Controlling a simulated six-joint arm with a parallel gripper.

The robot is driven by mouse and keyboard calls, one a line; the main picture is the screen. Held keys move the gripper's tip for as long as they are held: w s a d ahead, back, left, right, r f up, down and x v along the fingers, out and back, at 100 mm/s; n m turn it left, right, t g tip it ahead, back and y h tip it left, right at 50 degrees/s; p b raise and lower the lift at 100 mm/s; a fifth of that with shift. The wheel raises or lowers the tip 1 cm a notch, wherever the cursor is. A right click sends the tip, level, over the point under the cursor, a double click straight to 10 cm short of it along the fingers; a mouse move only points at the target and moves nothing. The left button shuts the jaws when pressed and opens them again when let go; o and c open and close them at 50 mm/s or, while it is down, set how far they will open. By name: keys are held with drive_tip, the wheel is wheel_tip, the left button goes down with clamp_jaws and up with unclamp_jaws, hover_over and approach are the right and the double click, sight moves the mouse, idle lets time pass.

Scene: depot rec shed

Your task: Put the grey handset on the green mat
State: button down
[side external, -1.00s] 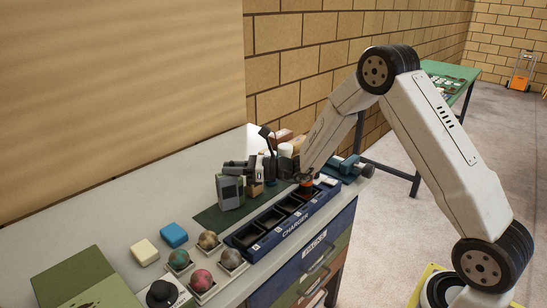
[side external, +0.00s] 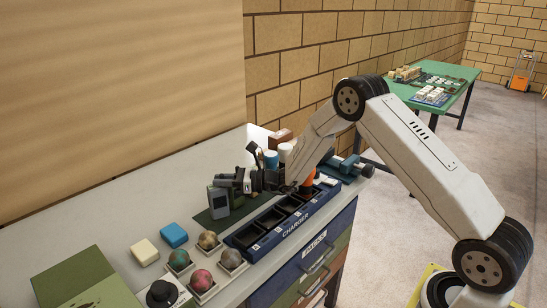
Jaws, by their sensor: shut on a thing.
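The grey handset (side external: 219,204) is upright, with its screen side facing the camera. My gripper (side external: 226,181) is shut on its upper part from the right. The handset is over the left part of the dark green mat (side external: 210,221). Its lower end shows at the mat's surface or just above it; I cannot tell whether they touch. The handset and my gripper hide part of the mat.
A blue charger (side external: 280,228) with several slots runs along the mat's front side; an orange item (side external: 308,180) stands at its far end. A blue block (side external: 173,235), a cream block (side external: 144,252) and several balls (side external: 202,281) lie to the left. Several items stand behind my gripper.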

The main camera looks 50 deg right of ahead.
sight(224, 189)
drive_tip(key=shift+f, duration=1.35)
drive_tip(key=shift+f, duration=0.1)
drive_tip(key=c, duration=0.6)
unclamp_jaws()
drive_tip(key=shift+s, duration=0.1)
drive_tip(key=v, duration=1.2)
drive_tip(key=shift+a, duration=0.1)
